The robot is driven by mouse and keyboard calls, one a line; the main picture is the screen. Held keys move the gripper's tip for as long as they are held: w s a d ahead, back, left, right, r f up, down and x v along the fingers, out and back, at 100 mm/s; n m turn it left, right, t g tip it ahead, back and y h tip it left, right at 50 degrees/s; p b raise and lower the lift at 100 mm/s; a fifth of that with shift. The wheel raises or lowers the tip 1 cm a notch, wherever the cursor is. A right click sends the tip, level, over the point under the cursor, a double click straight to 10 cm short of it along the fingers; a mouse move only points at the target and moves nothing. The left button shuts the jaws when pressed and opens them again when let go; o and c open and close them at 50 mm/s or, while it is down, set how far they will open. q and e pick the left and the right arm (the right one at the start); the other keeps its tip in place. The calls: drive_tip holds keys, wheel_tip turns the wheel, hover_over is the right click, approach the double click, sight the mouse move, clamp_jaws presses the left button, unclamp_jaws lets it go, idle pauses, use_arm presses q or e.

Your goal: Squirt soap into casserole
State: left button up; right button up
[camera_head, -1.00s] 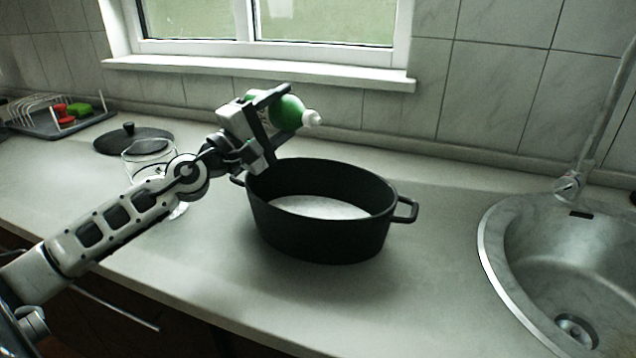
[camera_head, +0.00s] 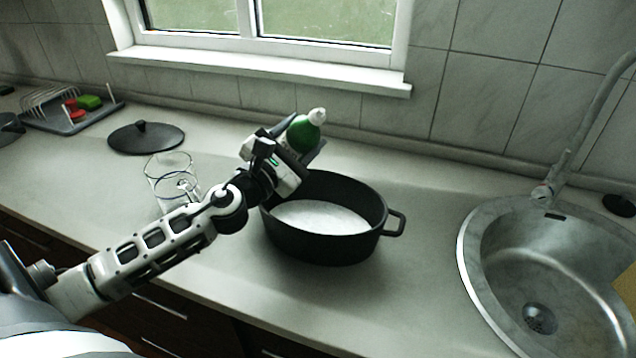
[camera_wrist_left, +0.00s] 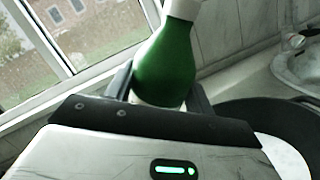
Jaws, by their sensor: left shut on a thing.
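A green soap bottle with a white cap (camera_head: 303,132) is held in my left gripper (camera_head: 292,140). The gripper is shut on it. The bottle is close to upright, cap up, over the left back rim of the black oval casserole (camera_head: 325,246). In the left wrist view the green bottle (camera_wrist_left: 166,62) stands between the fingers, and the casserole's dark rim (camera_wrist_left: 270,108) shows at the right. The casserole stands open on the counter with whitish, foamy-looking contents (camera_head: 318,217). My right gripper is not in view.
A glass jug (camera_head: 165,180) stands left of the casserole, near my left arm. A black lid (camera_head: 146,137) lies behind it. A dish rack tray with red and green items (camera_head: 72,121) is at far left. A steel sink (camera_head: 480,235) is at right. The counter between casserole and sink is clear.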

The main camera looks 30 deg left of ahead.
sight(299, 155)
use_arm(q)
drive_tip(key=shift+r+n, duration=0.2)
drive_tip(key=shift+n, duration=0.4)
drive_tip(key=n, duration=0.1)
drive_tip(key=f+n+g, duration=0.1)
drive_tip(key=n, duration=0.1)
drive_tip(key=shift+w+a+f+y, duration=0.1)
drive_tip(key=shift+a+y, duration=0.2)
drive_tip(key=shift+a+r+n, duration=0.1)
drive_tip(key=shift+r+n, duration=0.35)
drive_tip(key=shift+n, duration=0.05)
drive_tip(key=shift+r+n+b, duration=0.1)
drive_tip(key=shift+n+b, duration=0.2)
drive_tip(key=shift+n, duration=0.1)
wheel_tip(299, 155, down, 3)
drive_tip(key=shift+r+n+g+b, duration=0.15)
drive_tip(key=shift+n+g+b, duration=0.25)
drive_tip(key=shift+n+b, duration=0.15)
drive_tip(key=shift+f, duration=0.4)
drive_tip(key=shift+f+n+b, duration=0.35)
drive_tip(key=shift+f, duration=0.15)
drive_tip(key=shift+a+f, duration=0.1)
drive_tip(key=shift+f, duration=0.1)
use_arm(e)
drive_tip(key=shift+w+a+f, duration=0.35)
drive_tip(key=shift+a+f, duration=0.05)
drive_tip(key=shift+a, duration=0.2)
use_arm(q)
drive_tip(key=shift+r, duration=0.1)
